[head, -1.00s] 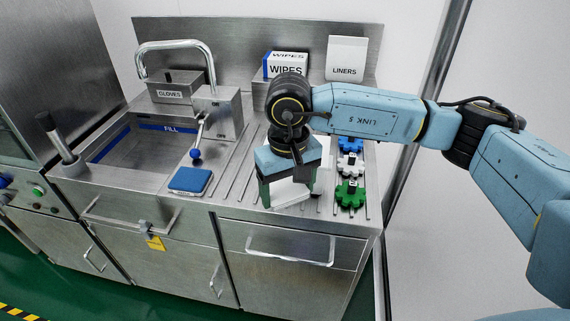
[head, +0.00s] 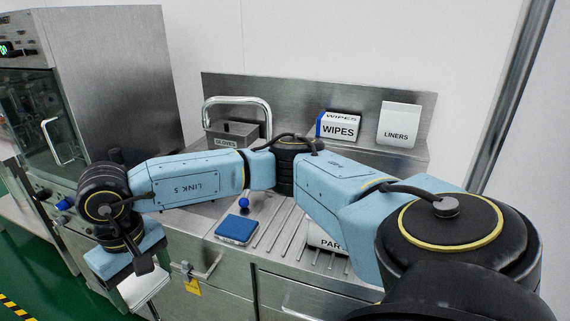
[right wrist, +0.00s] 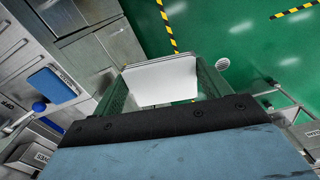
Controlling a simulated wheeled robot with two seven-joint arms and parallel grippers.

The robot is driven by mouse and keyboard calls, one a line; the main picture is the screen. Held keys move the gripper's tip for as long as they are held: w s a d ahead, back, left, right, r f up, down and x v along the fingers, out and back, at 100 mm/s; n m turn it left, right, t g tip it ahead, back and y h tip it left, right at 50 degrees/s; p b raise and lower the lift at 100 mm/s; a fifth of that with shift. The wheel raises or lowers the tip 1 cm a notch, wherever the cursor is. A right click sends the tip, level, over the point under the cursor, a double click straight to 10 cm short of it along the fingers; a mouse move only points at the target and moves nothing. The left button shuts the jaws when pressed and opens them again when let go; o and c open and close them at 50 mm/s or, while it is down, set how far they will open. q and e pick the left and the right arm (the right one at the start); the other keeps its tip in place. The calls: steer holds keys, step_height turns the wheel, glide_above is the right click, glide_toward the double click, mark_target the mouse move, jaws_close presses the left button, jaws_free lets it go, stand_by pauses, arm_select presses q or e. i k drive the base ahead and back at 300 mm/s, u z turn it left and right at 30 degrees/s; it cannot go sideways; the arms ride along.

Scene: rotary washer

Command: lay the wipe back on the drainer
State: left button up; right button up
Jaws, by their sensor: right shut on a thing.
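My right gripper (head: 138,284) is at the left of the head view, beyond the counter's front edge. It is shut on a flat white piece, which I take for the wipe (head: 146,291). In the right wrist view the wipe (right wrist: 162,82) spans between the two dark green fingers (right wrist: 163,90), with green floor beyond it. The ridged steel drainer (head: 285,232) lies to the right of the gripper, partly hidden by my right arm. My left gripper is not in view.
A blue pad (head: 237,229) lies on the counter, near a blue-knobbed lever (head: 244,203). A box marked PAR (head: 326,239) is partly hidden by my arm. Wipes (head: 339,127) and liners (head: 399,124) boxes stand behind. A steel machine (head: 90,90) stands at the left.

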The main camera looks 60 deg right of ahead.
mark_target(298, 204)
steer(key=u, duration=0.05)
steer(key=i, duration=1.25)
steer(key=z, duration=2.2)
steer(key=i, duration=0.5)
steer(key=z, duration=0.1)
